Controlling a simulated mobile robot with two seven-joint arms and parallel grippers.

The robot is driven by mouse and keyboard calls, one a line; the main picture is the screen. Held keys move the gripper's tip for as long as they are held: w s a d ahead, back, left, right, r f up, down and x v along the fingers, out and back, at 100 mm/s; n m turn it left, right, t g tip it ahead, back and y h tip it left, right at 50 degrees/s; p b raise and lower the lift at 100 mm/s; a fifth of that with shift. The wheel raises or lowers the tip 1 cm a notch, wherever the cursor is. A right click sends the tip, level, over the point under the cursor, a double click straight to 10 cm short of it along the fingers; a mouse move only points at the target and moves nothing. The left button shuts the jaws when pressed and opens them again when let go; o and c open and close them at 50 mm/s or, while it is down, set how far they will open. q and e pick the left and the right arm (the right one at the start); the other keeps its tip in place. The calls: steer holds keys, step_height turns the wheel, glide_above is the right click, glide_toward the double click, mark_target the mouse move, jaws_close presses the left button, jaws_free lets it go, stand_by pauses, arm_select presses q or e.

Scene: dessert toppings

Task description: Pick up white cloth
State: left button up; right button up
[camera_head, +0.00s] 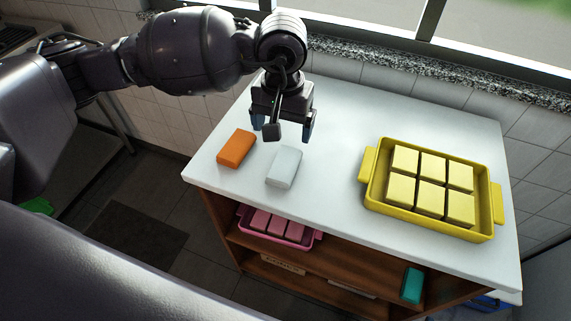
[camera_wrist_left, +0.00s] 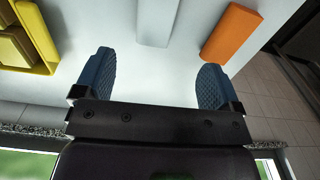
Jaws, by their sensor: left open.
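The white cloth (camera_head: 284,167) is a small pale folded block lying on the white tabletop, left of the table's middle. In the left wrist view the white cloth (camera_wrist_left: 157,22) shows at the top, beyond and between the fingers. My left gripper (camera_head: 283,128) is open and empty, above the table just behind the cloth and apart from it. Its blue ridged fingers (camera_wrist_left: 154,80) stand wide apart in the left wrist view. My right gripper is not seen in either view.
An orange block (camera_head: 236,148) lies just left of the cloth. A yellow tray (camera_head: 375,197) with several pale yellow cakes stands on the right. A pink tray (camera_head: 243,222) with pink pieces sits on the shelf below. The tabletop (camera_head: 335,150) between cloth and yellow tray is clear.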

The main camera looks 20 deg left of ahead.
arm_select(q)
glide_above(285, 163)
steer(key=f, duration=0.4)
steer(key=shift+w+a+f, duration=0.25)
steer(key=shift+f, duration=0.15)
steer(key=f, duration=0.4)
steer(key=shift+s+d, duration=0.2)
steer(key=shift+s, duration=0.1)
steer(key=shift+f, duration=0.65)
steer(key=c, duration=1)
steer(key=shift+r, duration=0.1)
step_height(285, 163, up, 20)
steer(key=p, duration=0.1)
